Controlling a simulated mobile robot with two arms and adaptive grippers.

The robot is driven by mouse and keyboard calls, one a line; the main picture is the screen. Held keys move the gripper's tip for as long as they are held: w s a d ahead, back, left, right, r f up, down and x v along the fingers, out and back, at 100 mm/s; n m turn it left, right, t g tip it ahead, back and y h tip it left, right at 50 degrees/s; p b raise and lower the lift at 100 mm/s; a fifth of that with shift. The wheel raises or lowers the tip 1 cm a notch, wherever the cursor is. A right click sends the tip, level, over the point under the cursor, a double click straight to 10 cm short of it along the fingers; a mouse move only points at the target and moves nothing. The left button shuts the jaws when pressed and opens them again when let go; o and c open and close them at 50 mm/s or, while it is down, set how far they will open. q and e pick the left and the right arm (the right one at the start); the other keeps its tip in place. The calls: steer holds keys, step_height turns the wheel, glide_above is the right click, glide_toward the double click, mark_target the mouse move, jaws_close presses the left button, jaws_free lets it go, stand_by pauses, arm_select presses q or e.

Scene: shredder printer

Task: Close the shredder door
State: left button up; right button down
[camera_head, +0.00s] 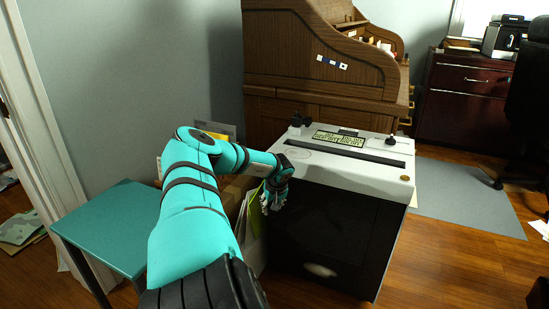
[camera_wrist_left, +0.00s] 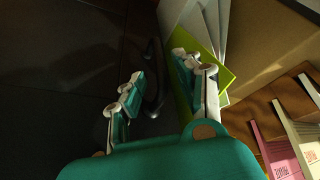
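The shredder (camera_head: 335,172) is a white-topped cabinet with a black front door (camera_head: 335,222). The door looks about flush with the front, and I cannot tell whether a small gap remains. My left gripper (camera_head: 271,201) is at the door's upper left edge, below the white top. In the left wrist view its two fingers (camera_wrist_left: 158,67) are apart, with no object clearly held between them. The dark door surface (camera_wrist_left: 70,70) fills the left side there, and a curved black part (camera_wrist_left: 155,75) shows between the fingers. Contact is unclear. My right gripper is not in view.
Green and white papers (camera_wrist_left: 212,65) stand beside a cardboard box (camera_wrist_left: 275,45), close to my left fingers. A teal table (camera_head: 112,222) stands at left. A wooden roll-top desk (camera_head: 315,65) is behind the shredder. Wooden floor (camera_head: 450,260) is clear at right.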

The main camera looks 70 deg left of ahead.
arm_select(q)
steer(key=v, duration=1)
steer(key=shift+d+f, duration=0.1)
